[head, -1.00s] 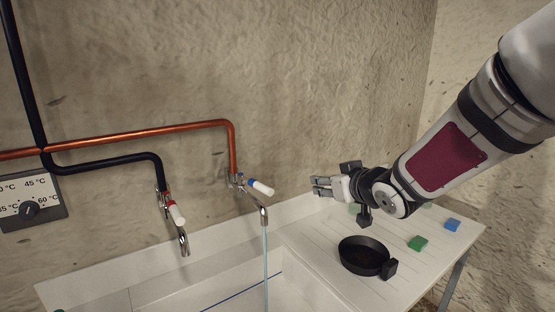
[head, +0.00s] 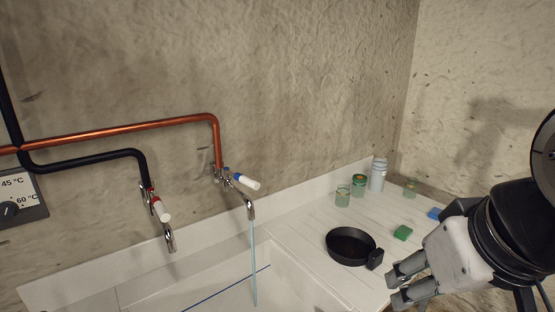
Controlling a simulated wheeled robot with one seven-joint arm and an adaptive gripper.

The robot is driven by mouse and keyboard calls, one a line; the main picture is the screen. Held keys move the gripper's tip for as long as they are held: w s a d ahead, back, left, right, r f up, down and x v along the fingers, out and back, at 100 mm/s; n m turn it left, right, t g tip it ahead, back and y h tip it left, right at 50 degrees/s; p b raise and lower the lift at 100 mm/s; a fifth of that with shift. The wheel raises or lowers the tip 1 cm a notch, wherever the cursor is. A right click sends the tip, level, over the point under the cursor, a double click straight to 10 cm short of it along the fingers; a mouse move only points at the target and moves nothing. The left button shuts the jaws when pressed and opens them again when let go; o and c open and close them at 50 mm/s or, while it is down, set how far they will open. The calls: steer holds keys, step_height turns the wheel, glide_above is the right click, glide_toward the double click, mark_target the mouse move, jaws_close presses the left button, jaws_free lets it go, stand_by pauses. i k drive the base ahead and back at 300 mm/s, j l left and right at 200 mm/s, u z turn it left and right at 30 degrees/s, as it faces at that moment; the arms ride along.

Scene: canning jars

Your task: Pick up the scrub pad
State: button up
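Two small blocks lie on the white drainboard, a green one (head: 403,232) and a blue one (head: 434,213) farther right and back. I cannot tell for sure which is the scrub pad; the green one looks like a pad. The blue one is partly hidden behind my arm. My gripper (head: 394,288) is at the lower right, in front of the green block and apart from it. Its two grey fingers point left with a gap between them, and nothing shows in them.
A round black pan (head: 351,246) sits left of the green block. Glass jars (head: 343,197) and a grey-white bottle (head: 378,175) stand along the back wall. Water runs from the right tap (head: 250,207) into the white sink (head: 205,290) at left.

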mark_target(404, 234)
steer(key=z, duration=0.65)
steer(key=i+l+u, duration=0.1)
steer(key=i+l, duration=0.15)
steer(key=i+l+u, duration=0.1)
steer(key=l, duration=0.25)
steer(key=i+l+u, duration=0.1)
steer(key=i+l, duration=0.2)
steer(key=i+l+u, duration=0.1)
steer(key=l, duration=0.25)
steer(key=i+l, duration=0.3)
steer(key=i+l+u, duration=0.15)
steer(key=l, duration=0.25)
steer(key=i+l+u, duration=0.1)
steer(key=l, duration=0.25)
steer(key=i, duration=0.1)
